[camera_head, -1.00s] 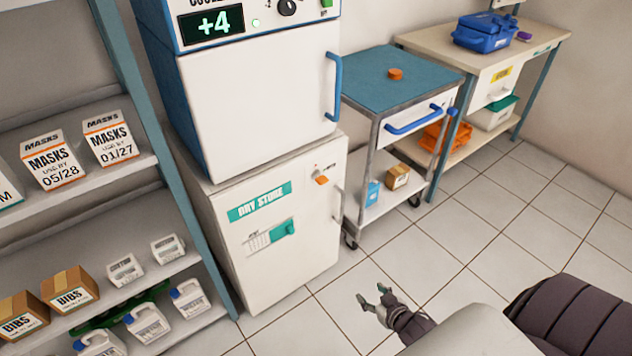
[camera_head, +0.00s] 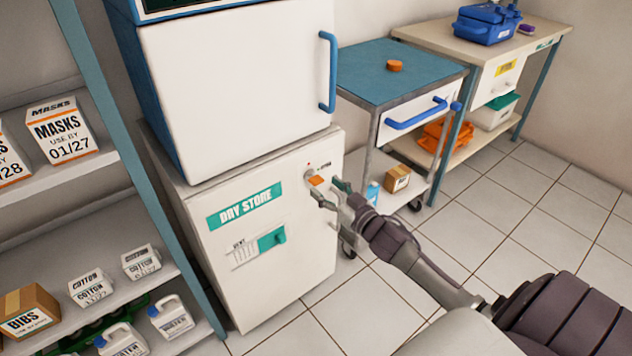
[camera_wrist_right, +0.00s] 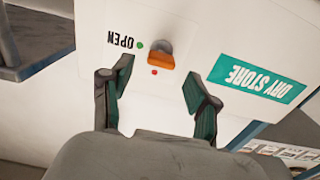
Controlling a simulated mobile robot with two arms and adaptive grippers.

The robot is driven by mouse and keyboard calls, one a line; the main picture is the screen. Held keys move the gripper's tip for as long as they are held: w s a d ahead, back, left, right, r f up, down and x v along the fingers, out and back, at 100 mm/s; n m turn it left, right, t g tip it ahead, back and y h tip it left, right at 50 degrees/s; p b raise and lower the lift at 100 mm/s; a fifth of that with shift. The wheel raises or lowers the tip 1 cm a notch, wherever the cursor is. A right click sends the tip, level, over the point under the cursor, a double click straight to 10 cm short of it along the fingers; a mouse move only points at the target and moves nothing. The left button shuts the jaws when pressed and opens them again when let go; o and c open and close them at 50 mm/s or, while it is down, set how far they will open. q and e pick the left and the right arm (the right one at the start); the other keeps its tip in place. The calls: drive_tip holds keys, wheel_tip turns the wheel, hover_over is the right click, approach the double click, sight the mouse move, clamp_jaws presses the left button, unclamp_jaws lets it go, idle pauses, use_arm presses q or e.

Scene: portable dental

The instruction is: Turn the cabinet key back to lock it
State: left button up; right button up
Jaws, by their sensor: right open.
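The cabinet is the white DRY STORE unit (camera_head: 275,262), with its door shut. Its key has an orange grip (camera_head: 317,181) and sits in a round lock at the door's upper right. In the right wrist view the orange key (camera_wrist_right: 161,62) sits between a green dot by the word OPEN and a red dot. My right gripper (camera_head: 328,193) is open in front of the key. In the wrist view its two fingers (camera_wrist_right: 157,92) stand either side of the key, apart from it. The door's handle is mostly hidden behind my gripper. My left gripper is not in view.
A blue-topped trolley (camera_head: 372,75) stands right of the cabinet, with an orange disc (camera_head: 395,66) on it. A white unit with a blue handle (camera_head: 327,72) sits on top of the cabinet. Shelves with boxes (camera_head: 58,132) stand at left. Tiled floor at right is clear.

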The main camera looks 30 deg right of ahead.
sight(320, 182)
drive_tip(key=w, duration=0.4)
drive_tip(key=shift+w+a+b, duration=0.2)
drive_tip(key=shift+w+b, duration=0.1)
drive_tip(key=shift+w, duration=0.1)
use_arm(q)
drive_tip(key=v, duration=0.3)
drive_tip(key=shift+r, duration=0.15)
use_arm(e)
clamp_jaws()
